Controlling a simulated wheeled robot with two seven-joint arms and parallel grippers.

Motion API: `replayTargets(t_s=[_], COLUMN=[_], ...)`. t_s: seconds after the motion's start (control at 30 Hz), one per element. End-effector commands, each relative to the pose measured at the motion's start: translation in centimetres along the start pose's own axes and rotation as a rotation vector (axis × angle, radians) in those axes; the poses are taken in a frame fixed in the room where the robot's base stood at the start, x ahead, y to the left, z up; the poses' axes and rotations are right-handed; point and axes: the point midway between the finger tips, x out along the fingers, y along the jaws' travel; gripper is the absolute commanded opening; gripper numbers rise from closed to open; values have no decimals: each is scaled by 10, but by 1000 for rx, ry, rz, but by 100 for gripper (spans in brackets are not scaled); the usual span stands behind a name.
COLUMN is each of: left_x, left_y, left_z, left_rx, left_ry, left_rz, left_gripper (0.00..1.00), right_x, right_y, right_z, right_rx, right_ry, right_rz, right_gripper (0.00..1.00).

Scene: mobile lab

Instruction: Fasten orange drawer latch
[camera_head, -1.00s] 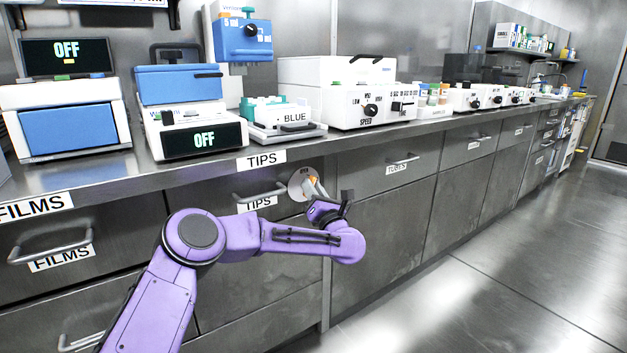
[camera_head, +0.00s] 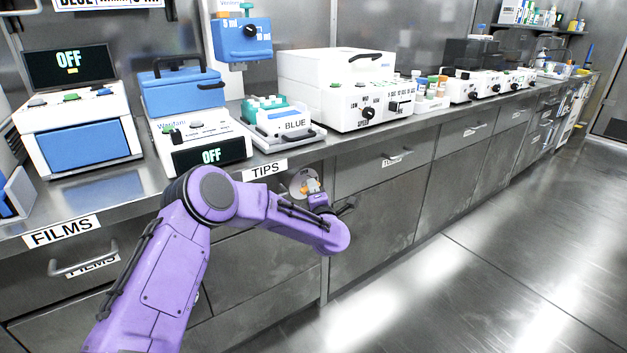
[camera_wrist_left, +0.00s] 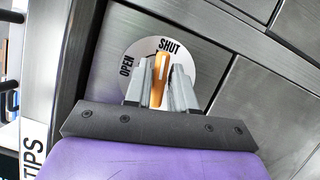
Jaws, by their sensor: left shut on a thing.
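The orange drawer latch (camera_wrist_left: 160,78) stands in the middle of a round white dial plate marked OPEN and SHUT (camera_wrist_left: 182,57) in the left wrist view. Its tip lies just below the word SHUT, to the right of OPEN. My left gripper (camera_wrist_left: 160,88) is shut on the latch, one finger on each side. In the head view the latch (camera_head: 311,185) is a small orange spot on the plate (camera_head: 299,181), partly hidden by my left gripper (camera_head: 316,190). The TIPS drawer front is mostly hidden behind my purple arm. My right gripper is not in view.
The counter edge with the TIPS label (camera_head: 265,170) runs above the latch. The FILMS drawer handle (camera_head: 85,262) sticks out at left. A TUBES drawer (camera_head: 397,158) is to the right. Machines and a BLUE tip box (camera_head: 292,124) stand on the counter. The floor at right is clear.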

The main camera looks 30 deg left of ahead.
Motion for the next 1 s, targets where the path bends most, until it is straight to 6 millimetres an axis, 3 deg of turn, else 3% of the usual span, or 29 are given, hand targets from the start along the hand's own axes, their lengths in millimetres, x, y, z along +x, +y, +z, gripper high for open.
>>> replayTargets(t_s=[0.03, 0.33, 0.97, 1.0], left_x=[0, 0, 0, 0], left_y=[4, 1, -2, -2], left_z=[0, 0, -1, -1], left_rx=[30, 159, 201, 201], left_ry=[0, 1, 2, 2], left_rz=[-13, -66, -84, -84], left_gripper=[0, 0, 0, 31], right_x=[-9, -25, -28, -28], right_y=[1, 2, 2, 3], right_z=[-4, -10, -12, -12], right_rx=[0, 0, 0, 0], right_ry=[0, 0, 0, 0], right_rz=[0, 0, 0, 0], right_gripper=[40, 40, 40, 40])
